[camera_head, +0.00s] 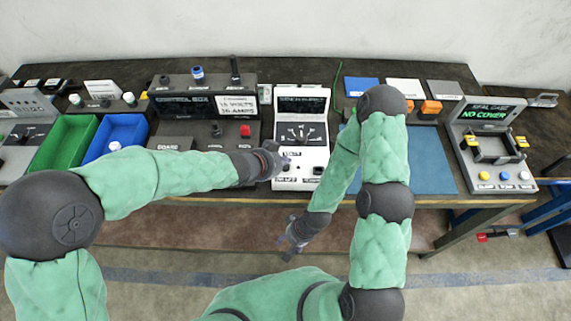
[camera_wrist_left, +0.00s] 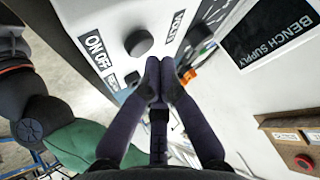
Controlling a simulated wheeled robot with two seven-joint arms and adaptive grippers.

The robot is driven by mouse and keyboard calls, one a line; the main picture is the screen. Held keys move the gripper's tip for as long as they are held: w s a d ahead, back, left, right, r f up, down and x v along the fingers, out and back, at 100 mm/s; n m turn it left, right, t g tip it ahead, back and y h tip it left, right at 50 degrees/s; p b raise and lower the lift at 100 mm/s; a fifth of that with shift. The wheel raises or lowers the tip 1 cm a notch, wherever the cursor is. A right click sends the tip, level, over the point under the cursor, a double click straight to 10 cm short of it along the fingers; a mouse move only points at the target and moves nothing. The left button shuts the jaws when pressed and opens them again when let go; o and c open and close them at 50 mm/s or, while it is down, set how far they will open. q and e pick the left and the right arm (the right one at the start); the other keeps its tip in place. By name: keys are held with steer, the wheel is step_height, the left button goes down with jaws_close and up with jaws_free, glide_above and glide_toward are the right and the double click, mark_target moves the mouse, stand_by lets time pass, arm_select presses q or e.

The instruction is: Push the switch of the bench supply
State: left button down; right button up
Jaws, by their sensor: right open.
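The bench supply (camera_head: 301,105) is a white upright unit with a dial and a lower panel in the middle of the bench. In the left wrist view its name panel (camera_wrist_left: 268,28) is at the upper right. A label reading ON OFF (camera_wrist_left: 95,52) and a round black knob (camera_wrist_left: 138,43) show at the upper left there. My left gripper (camera_head: 280,160) is at the left side of the supply's lower panel. In the left wrist view its fingertips (camera_wrist_left: 160,82) are together, empty, close to the panel; contact cannot be told. My right gripper (camera_head: 293,245) is open and low in front of the bench.
A dark control box (camera_head: 205,82) stands left of the supply. A blue bin (camera_head: 122,130) and a green bin (camera_head: 65,145) are farther left.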

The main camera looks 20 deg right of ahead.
arm_select(q)
step_height(320, 180, up, 6)
steer(key=p, duration=0.6)
steer(key=shift+r, duration=0.1)
stand_by(0.5)
